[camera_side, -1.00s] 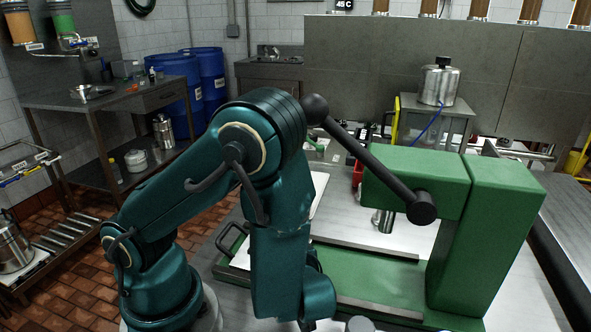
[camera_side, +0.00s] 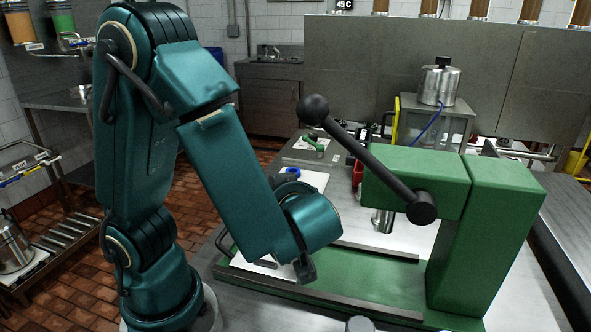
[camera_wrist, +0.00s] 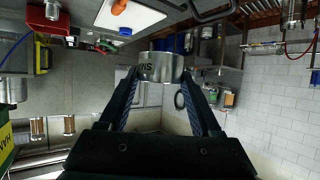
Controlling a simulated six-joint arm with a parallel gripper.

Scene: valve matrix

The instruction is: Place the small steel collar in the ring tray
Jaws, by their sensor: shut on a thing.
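In the wrist view, my gripper (camera_wrist: 160,78) is shut on a short, shiny steel collar (camera_wrist: 161,66) with dark lettering on its side. The collar sits between the two fingertips. In the side view, my gripper (camera_side: 305,268) shows only as a small dark part below the teal wrist, at the front left of the green press. The collar is hidden there. I cannot tell for sure which surface is the ring tray. A pale flat tray or board (camera_side: 313,181) lies behind my wrist, partly hidden by it.
The green press (camera_side: 450,190) stands right of my wrist, with a long black ball-ended lever (camera_side: 350,145) leaning up left. A red object (camera_side: 358,173) and a green-handled item (camera_side: 313,143) are behind it. Bare steel bench top (camera_side: 525,300) shows at right.

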